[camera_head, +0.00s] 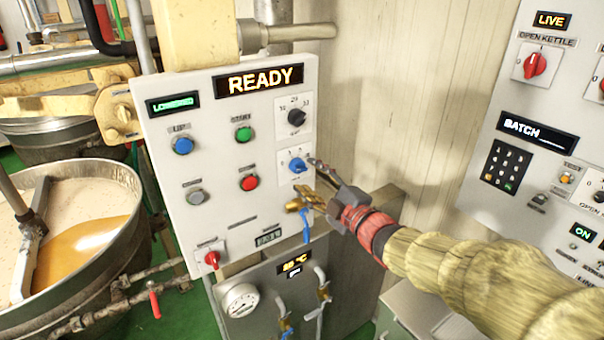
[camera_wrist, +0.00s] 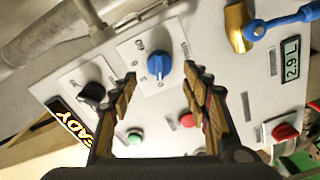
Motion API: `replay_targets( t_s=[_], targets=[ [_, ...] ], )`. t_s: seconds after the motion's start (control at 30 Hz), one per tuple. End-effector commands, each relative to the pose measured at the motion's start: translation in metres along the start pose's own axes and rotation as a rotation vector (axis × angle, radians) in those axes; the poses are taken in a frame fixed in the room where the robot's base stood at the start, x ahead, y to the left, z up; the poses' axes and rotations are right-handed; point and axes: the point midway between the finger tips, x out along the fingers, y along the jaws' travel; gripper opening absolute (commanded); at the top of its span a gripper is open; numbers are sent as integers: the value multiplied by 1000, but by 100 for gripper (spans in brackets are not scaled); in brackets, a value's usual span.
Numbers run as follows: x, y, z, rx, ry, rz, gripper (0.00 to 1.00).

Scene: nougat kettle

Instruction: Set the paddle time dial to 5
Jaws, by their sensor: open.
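A blue dial (camera_head: 297,165) on a white square plate sits at the right of the tilted control panel. A black dial (camera_head: 297,117) on its own plate is above it. Their labels are too small to read, so I cannot confirm which carries the paddle time, nor the setting. My gripper (camera_head: 317,181) is open and empty, just right of the blue dial. In the wrist view, the blue dial (camera_wrist: 158,66) lies ahead between the open fingertips (camera_wrist: 160,78), with a white pointer mark on it. The black dial (camera_wrist: 93,93) is left of the fingers. I see no clear contact.
A brass valve with a blue handle (camera_head: 306,228) sticks out just below the gripper. Blue (camera_head: 182,145), green (camera_head: 243,134) and red (camera_head: 249,183) buttons are on the panel. An open kettle (camera_head: 128,180) stands left; another control panel (camera_head: 530,95) is at the right.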

Motion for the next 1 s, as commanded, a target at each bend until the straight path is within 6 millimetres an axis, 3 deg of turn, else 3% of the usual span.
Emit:
replay_targets(
  t_s=[0.1, 0.3, 0.63, 1.0],
  targets=[
    [18, -2, 0, 0, 2, 0, 47],
    [37, 0, 0, 0, 0, 1, 47],
    [40, 0, 0, 1, -1, 1, 47],
    [40, 0, 0, 1, -1, 1, 26]
  ],
)
